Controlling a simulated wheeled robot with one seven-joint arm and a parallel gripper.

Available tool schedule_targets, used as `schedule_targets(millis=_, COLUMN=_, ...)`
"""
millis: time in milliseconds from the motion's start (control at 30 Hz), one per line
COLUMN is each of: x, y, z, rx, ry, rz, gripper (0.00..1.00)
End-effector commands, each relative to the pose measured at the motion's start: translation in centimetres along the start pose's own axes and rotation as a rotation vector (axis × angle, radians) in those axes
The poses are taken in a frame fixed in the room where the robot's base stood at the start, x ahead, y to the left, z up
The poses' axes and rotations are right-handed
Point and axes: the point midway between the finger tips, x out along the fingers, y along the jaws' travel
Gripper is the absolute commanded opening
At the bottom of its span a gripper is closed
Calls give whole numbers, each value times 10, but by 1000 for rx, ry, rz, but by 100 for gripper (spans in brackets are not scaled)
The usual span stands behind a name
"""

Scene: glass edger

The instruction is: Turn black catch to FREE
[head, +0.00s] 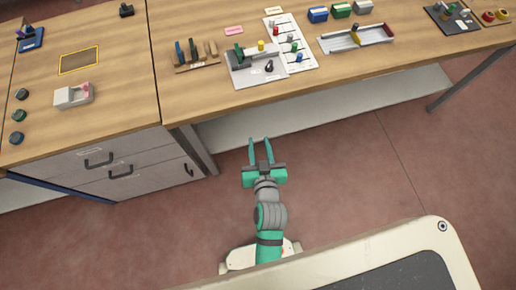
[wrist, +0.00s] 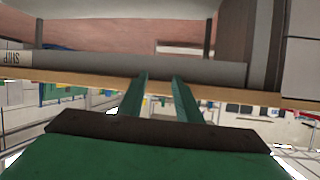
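A small black part (head: 269,66), perhaps the black catch, is on the light grey plate (head: 262,80) on the workbench. A green and grey unit (head: 243,54) and a yellow knob (head: 261,46) are beside it. Any FREE marking is too small to read. My gripper (head: 259,142) is in front of the bench, apart from it and from the plate. Its two green fingers are spread with nothing between them. They also show in the wrist view (wrist: 163,82), where the black part cannot be made out.
The wooden bench top (head: 215,113) has its front edge beyond my gripper. A grey drawer cabinet (head: 120,172) is at left. A rack of tools (head: 195,60), a board with coloured knobs (head: 291,40) and a grey tray (head: 355,40) flank the plate. Floor around my gripper is clear.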

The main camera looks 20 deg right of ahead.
Motion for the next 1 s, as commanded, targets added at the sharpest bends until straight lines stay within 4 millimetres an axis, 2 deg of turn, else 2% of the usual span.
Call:
schedule_targets(millis=200, x=-12, y=-5, z=7, rx=-3, ry=4, rz=2, gripper=31)
schedule_targets(millis=667, x=-16, y=-6, z=9, rx=-3, ry=6, rz=3, gripper=31)
schedule_targets(millis=833, x=-40, y=-15, z=21, rx=-11, ry=12, rz=2, gripper=31)
schedule_targets(millis=1000, x=-90, y=-28, z=35, rx=-31, ry=37, rz=-10, gripper=31)
